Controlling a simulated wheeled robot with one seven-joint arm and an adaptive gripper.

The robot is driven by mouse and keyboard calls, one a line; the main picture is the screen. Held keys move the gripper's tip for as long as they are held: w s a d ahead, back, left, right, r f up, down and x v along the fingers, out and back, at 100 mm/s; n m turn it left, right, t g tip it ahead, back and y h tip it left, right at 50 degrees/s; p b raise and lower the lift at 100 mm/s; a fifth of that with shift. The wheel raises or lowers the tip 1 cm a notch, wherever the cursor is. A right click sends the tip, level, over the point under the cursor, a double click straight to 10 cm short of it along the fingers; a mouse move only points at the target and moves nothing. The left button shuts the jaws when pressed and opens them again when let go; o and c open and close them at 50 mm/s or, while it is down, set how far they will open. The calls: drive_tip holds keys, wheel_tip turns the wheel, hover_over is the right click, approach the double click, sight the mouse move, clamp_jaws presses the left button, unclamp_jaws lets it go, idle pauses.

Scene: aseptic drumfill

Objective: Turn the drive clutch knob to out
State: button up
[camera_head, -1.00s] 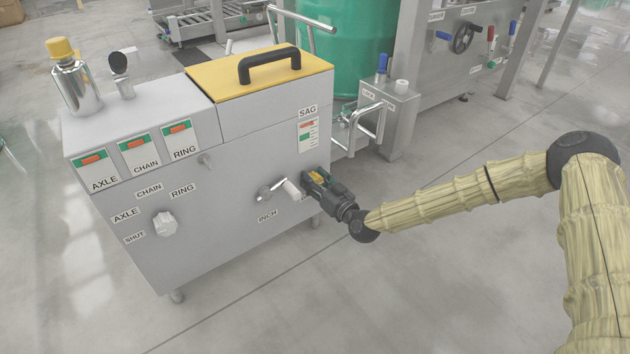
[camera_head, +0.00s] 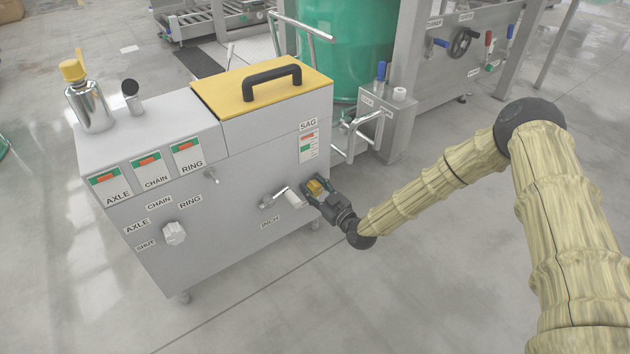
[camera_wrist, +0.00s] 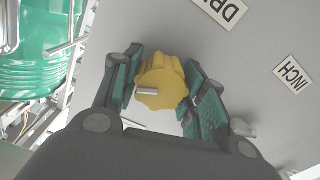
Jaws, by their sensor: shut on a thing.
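The yellow lobed knob (camera_wrist: 163,80) sits between the two fingers of my gripper (camera_wrist: 160,62) in the wrist view. A short silver pin sticks out from the knob's face. The fingers are shut on its sides. Beside it on the grey panel is a label partly cut off, reading "DRI". In the head view my gripper (camera_head: 316,187) is at the right end of the cabinet front, below the SAG label, and the yellow knob (camera_head: 316,187) shows between its fingers. The position words around the knob are hidden or out of view.
A crank with a white handle (camera_head: 293,197) is close left of my gripper, above the INCH label. A white selector knob (camera_head: 174,232) is on the cabinet (camera_head: 230,240) at left. The floor in front is clear.

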drive_tip(key=n+p, duration=0.2)
drive_tip(key=n, duration=0.1)
drive_tip(key=n+p, duration=0.3)
drive_tip(key=shift+a+r+n+p, duration=0.15)
drive_tip(key=shift+r+n+p, duration=0.05)
drive_tip(key=shift+n+p, duration=0.1)
drive_tip(key=shift+c, duration=0.2)
drive_tip(key=n+p, duration=0.2)
drive_tip(key=n, duration=0.2)
drive_tip(key=shift+f+n+p, duration=0.15)
drive_tip(key=shift+n+p, duration=0.15)
drive_tip(key=shift+p, duration=0.05)
drive_tip(key=shift+s+f+n+p, duration=0.15)
drive_tip(key=shift+n+p, duration=0.15)
drive_tip(key=shift+n, duration=0.4)
drive_tip(key=o, duration=1.1)
drive_tip(key=shift+a, duration=0.1)
drive_tip(key=shift+c, duration=0.2)
drive_tip(key=v, duration=1.2)
